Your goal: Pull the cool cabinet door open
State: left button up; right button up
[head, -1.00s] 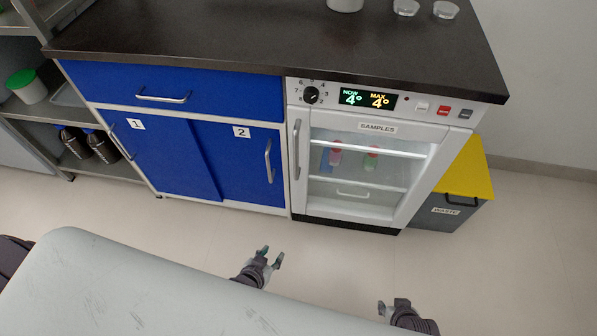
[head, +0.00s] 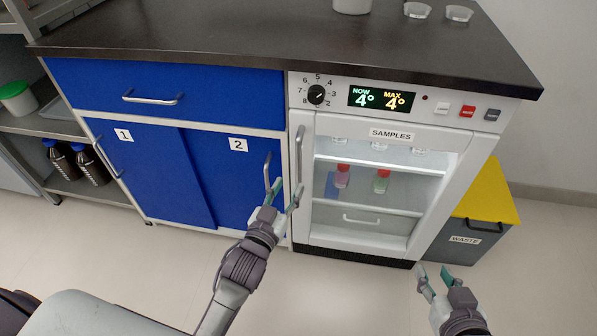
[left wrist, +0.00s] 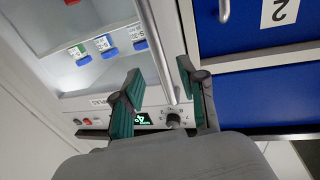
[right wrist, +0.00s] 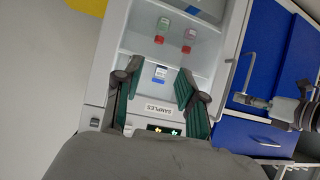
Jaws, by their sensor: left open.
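The cool cabinet (head: 375,235) is a white glass-fronted unit labelled SAMPLES, and its door is shut. Its long vertical silver handle (head: 299,150) runs along the door's left edge. My left gripper (head: 283,193) is open in front of the handle's lower part. In the left wrist view, the handle (left wrist: 157,50) passes between the open left fingers (left wrist: 160,85), with visible gaps and no clear contact. My right gripper (head: 436,276) is open and empty, low in front of the cabinet's lower right corner. The right wrist view shows its fingers (right wrist: 152,85) spread before the cabinet front.
Blue cupboard doors with handles, including the door 2 handle (head: 267,172), stand close left of the cabinet. A grey waste bin (head: 465,240) with a yellow lid stands to its right. The dark worktop (head: 230,40) overhangs above. The floor in front is clear.

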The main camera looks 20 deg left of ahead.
aim_at(297, 171)
pick_arm(q)
jog(key=w, duration=0.2)
jog(key=w+b, duration=0.1)
jog(key=w, duration=0.3)
jog(key=shift+w+d, duration=0.35)
jog(key=shift+w, duration=0.35)
pick_arm(e)
jog(key=w+a+r+t+y, duration=0.1)
jog(key=w+a+r+t, duration=0.1)
jog(key=r, duration=0.5)
jog(key=w+t, duration=0.1)
jog(key=t, duration=0.1)
jog(key=shift+t+y, duration=0.3)
jog(key=shift+t, duration=0.1)
pick_arm(q)
jog(key=shift+c, duration=0.3)
pick_arm(e)
jog(key=shift+w, duration=0.1)
pick_arm(q)
grip_shut()
